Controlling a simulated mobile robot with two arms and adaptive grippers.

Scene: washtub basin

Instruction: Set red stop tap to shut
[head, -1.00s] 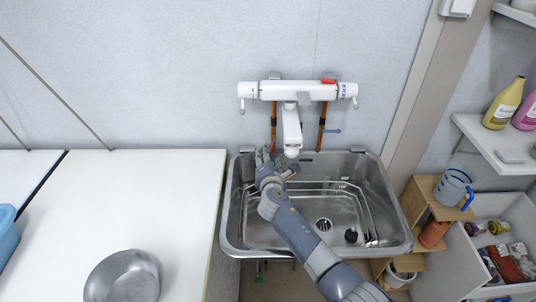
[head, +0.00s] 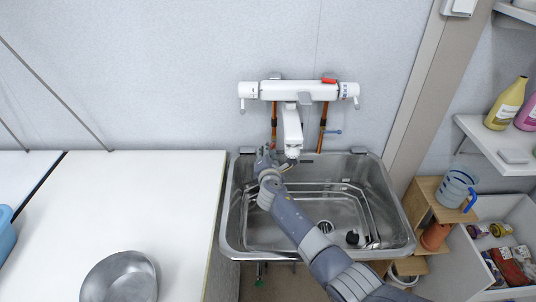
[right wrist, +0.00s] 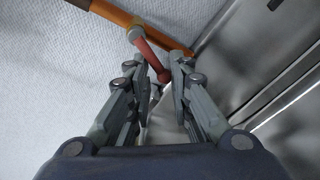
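The red stop tap shows in the right wrist view as a red lever (right wrist: 152,56) on an orange-brown pipe (right wrist: 118,14). The lever slants down to the right, its free end between the fingertips of my right gripper (right wrist: 160,72). The fingers look partly open, with a gap around the lever; I cannot tell whether they touch it. In the head view my right gripper (head: 268,158) is at the basin's back left rim, below the left copper pipe (head: 274,125). The red lever cannot be made out there. My left gripper is not in view.
The white mixer (head: 297,91) and its spout (head: 291,130) are just above and right of the gripper. A blue tap handle (head: 333,132) is on the right pipe. The steel basin (head: 232,215) is below, with a white counter (head: 170,210) at left.

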